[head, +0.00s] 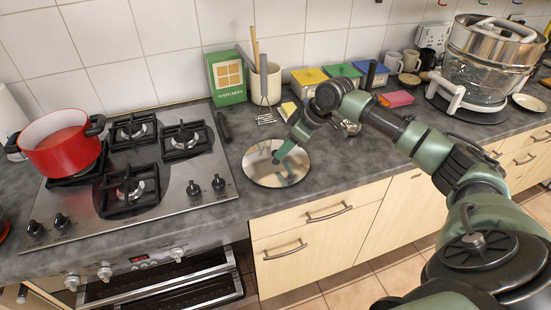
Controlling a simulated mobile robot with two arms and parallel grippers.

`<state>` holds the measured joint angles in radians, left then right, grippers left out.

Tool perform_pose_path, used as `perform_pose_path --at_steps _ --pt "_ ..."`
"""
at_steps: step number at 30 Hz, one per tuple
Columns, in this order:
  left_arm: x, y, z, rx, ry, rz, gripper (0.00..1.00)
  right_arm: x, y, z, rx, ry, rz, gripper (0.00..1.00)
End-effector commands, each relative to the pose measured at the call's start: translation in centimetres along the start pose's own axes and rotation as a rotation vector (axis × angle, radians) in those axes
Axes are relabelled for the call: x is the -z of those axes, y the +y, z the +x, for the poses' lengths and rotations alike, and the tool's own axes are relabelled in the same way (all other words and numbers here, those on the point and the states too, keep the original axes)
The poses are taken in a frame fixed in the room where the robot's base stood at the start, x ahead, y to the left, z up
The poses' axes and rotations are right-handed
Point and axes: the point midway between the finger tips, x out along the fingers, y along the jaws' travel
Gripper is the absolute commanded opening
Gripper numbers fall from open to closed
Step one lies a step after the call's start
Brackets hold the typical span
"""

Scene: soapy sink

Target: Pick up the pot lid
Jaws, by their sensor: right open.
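The pot lid (262,176) looks like a round, shiny, mirror-like disc. It lies flat on the dark grey counter, just right of the stove and near the counter's front edge. My right gripper (278,159) reaches in from the right and is over the lid's middle, with its fingers pointing down. It is open. Whether the fingers touch the lid or surround a knob cannot be told, as the gripper covers that spot. My left gripper is not in view. A red pot (62,155) stands on the stove's left side.
The stove (165,210) with black grates is left of the lid. Behind stand a green box (227,78), a utensil holder (268,84) and several coloured containers. Mugs and a large glass-bodied appliance (485,65) stand at the right. Drawers are below the counter.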

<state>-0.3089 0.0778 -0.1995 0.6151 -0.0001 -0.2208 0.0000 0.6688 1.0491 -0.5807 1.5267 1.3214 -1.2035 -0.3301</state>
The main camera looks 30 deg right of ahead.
Motion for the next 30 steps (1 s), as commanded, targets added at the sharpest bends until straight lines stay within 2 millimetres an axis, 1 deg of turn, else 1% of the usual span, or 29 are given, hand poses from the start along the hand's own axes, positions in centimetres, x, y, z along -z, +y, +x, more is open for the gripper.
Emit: perform_pose_path --at_steps 1,2,3,6,9,12,15,17,18,20,21,30 --pt "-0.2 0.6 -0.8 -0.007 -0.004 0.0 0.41 0.5 -0.2 0.6 0.005 -0.001 0.002 0.5" --pt "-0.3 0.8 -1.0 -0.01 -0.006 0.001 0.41 0.6 -0.3 1.0 0.005 0.001 0.001 0.5" --pt "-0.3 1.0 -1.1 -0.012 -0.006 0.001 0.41 0.5 -0.2 1.8 0.004 -0.001 0.002 0.5" --pt "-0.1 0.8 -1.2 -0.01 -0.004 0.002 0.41 0.4 -0.2 2.9 0.002 0.0 0.001 0.5" --pt "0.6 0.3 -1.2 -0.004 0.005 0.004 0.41 0.3 -0.2 3.5 0.001 -0.001 0.0 0.5" --pt "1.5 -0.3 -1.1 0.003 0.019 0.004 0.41 0.3 -0.2 3.5 0.001 0.0 -0.001 0.5" --pt "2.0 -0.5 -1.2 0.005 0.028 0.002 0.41 0.3 -0.2 3.5 0.001 0.0 -0.001 0.5" --pt "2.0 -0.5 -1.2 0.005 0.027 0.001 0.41 0.3 -0.2 3.5 0.001 0.0 0.0 0.33" --pt "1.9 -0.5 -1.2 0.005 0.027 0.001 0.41 0.3 -0.2 3.5 0.001 0.0 0.0 0.22" --pt "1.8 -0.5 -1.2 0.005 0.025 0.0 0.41 0.3 -0.2 3.5 0.001 0.0 0.0 0.05" --pt "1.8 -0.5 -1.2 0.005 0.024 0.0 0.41 0.3 -0.1 3.5 0.001 0.0 0.0 0.0" --pt "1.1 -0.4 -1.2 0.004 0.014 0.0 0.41 0.4 -0.1 3.4 0.0 0.002 0.0 0.0"
